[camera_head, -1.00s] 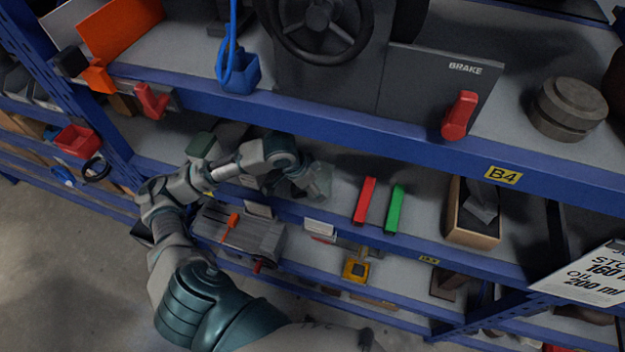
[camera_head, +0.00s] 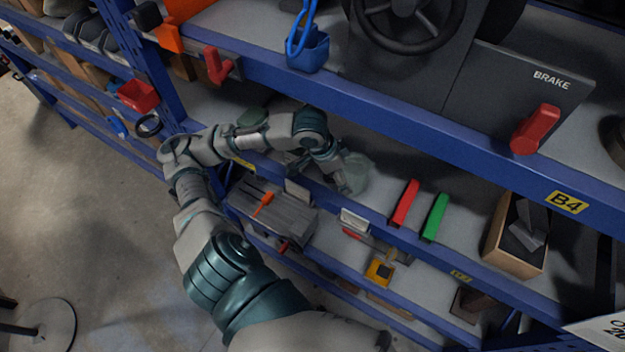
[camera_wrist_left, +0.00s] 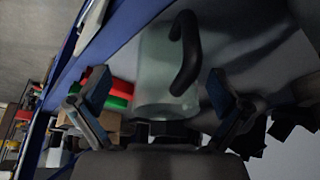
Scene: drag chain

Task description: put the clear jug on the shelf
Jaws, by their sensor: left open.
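The clear jug (camera_head: 357,172) is on the middle shelf board (camera_head: 385,185), left of a red bar. It looks pale and see-through. In the left wrist view the jug (camera_wrist_left: 155,70) shows with its dark curved handle (camera_wrist_left: 186,48). My left gripper (camera_head: 343,182) is at the jug's near left side in the head view. In the left wrist view my left gripper (camera_wrist_left: 158,82) is open, with one finger on each side of the jug and visible gaps between. The hand hides part of the jug in the head view. My right gripper is not in view.
A red bar (camera_head: 405,203) and a green bar (camera_head: 435,217) stand right of the jug, then a wooden box (camera_head: 516,240). The upper shelf's blue beam (camera_head: 400,116) runs above the arm. A grey toolbox-like case (camera_head: 270,212) lies below.

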